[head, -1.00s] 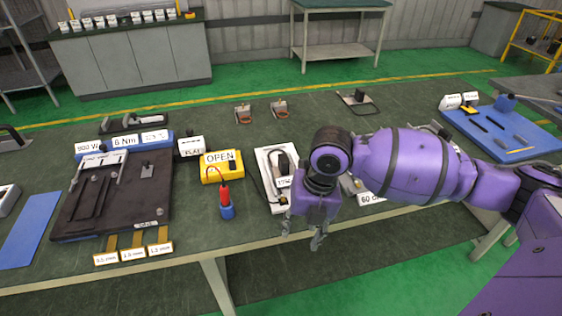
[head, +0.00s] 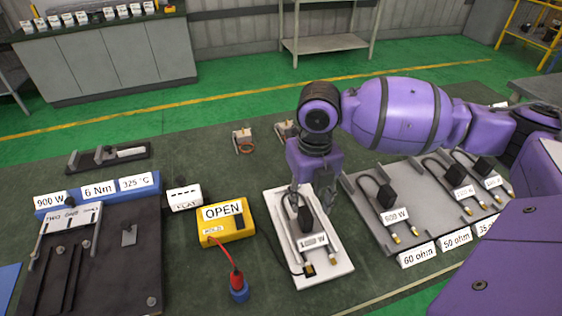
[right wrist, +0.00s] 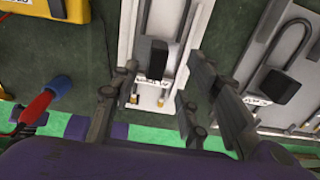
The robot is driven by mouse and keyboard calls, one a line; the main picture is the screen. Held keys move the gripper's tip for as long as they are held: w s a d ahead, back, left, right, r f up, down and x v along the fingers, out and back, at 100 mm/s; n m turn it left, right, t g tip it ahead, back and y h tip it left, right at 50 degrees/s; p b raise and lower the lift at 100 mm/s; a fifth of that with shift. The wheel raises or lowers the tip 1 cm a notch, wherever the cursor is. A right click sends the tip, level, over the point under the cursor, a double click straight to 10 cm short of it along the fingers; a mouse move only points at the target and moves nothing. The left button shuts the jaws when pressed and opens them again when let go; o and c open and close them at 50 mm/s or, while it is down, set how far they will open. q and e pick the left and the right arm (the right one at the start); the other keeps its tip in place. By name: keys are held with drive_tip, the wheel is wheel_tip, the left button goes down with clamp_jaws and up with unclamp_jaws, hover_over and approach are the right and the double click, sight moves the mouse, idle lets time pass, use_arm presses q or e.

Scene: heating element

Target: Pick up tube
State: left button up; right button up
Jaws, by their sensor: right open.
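A thin heating tube with a black block (head: 304,218) and a "W" label lies on a white plate (head: 333,273); the first digits are hard to read. In the right wrist view its black block (right wrist: 153,56) and brass tips (right wrist: 159,102) show. My right gripper (head: 315,197) is over this plate, beside the block, fingers pointing down. It also shows in the right wrist view (right wrist: 158,115), open, with its fingers apart on either side of the plate's near part. Nothing is between the fingertips that I can tell is held. My left gripper is out of view.
A grey tray (head: 372,217) with several similar tubes stands right of the plate, with ohm labels along its front. A yellow "OPEN" meter (head: 226,232) and a red-and-blue probe (head: 238,284) stand left. A black fixture board (head: 100,275) is farther left.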

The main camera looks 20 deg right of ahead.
sight(306, 212)
drive_tip(key=f, duration=0.5)
drive_tip(key=shift+s+a, duration=0.1)
drive_tip(key=shift+a, duration=0.15)
drive_tip(key=shift+f, duration=0.45)
clamp_jaws()
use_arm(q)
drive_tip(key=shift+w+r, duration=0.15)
